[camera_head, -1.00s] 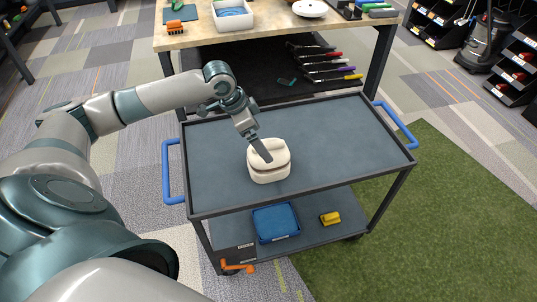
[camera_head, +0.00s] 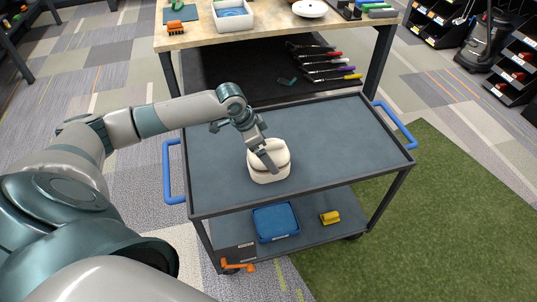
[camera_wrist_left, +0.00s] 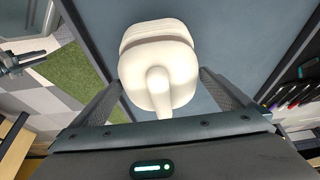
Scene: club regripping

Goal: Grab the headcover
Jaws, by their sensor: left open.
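The headcover (camera_head: 270,174) is a cream-white, rounded piece on the top shelf of the cart (camera_head: 335,150). In the left wrist view the headcover (camera_wrist_left: 158,65) lies between the two dark fingers, with a stubby bump toward the palm. My left gripper (camera_head: 268,160) is over the headcover, its fingers reaching down at it. In the wrist view my left gripper (camera_wrist_left: 160,95) is open, one finger on each side of the headcover. Whether the fingers touch it cannot be told. My right gripper is not in view.
The cart has blue handles (camera_head: 172,172) at both ends and a raised rim. Its lower shelf holds a blue tray (camera_head: 276,222) and a yellow block (camera_head: 330,218). A workbench (camera_head: 285,30) stands behind, with clubs (camera_head: 325,66) below it. The cart top right of the headcover is clear.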

